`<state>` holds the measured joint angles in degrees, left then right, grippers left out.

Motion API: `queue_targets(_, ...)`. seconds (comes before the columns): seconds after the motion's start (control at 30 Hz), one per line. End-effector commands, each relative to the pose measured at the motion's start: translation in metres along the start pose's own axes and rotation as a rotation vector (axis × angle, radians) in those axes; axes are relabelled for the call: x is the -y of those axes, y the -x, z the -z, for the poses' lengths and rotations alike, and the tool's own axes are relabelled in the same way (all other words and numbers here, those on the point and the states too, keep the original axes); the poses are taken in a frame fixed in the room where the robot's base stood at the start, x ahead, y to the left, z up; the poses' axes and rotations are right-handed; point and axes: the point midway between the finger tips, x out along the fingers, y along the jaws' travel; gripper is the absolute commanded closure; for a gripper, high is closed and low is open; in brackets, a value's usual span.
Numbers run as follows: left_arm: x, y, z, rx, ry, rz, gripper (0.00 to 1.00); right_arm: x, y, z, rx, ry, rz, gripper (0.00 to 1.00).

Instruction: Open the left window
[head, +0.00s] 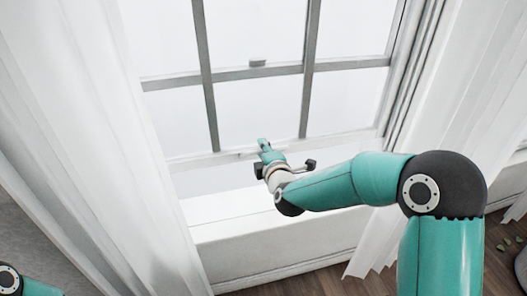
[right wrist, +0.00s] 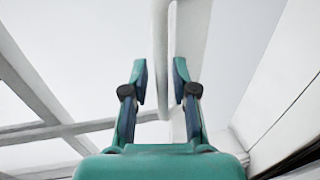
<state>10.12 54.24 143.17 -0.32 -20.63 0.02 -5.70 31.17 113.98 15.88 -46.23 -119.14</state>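The window (head: 259,75) has a grey grille and a pale lower sash. The bottom rail (head: 215,159) of the sash stands above the white sill (head: 235,204), with a bright gap between them. My right gripper (head: 263,145) is at this rail, near the middle of its width. In the right wrist view, the fingers of my right gripper (right wrist: 160,80) are apart, with a slim white bar (right wrist: 160,50) showing between them. I cannot tell whether they touch it. My left gripper is out of view; only part of my left arm shows at the lower left.
A white curtain (head: 90,140) hangs left of the window, and another curtain (head: 470,90) hangs at the right. A small latch (head: 257,63) sits on the middle rail. Brown wooden floor (head: 310,284) shows below the white wall panel under the sill.

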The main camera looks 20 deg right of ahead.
Motion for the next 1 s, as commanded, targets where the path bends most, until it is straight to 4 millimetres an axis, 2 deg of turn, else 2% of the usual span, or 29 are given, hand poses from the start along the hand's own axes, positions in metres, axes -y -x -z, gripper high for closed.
queue_targets(0.33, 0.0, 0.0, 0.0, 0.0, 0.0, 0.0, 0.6, 0.003, 0.001, 0.0, -0.001, 0.0, 0.006, 0.63)
queue_targets(0.47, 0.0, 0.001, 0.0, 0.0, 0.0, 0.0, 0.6, 0.002, 0.009, 0.0, -0.001, 0.0, 0.005, 0.63)
queue_targets(0.57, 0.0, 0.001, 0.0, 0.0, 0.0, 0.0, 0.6, 0.002, 0.023, 0.001, -0.002, 0.0, 0.006, 0.63)
queue_targets(0.8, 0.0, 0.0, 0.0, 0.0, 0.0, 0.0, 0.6, 0.001, 0.071, 0.001, -0.002, -0.001, 0.004, 0.63)
queue_targets(1.0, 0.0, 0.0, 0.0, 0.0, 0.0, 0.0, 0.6, 0.002, 0.105, 0.001, -0.002, -0.001, 0.004, 0.63)
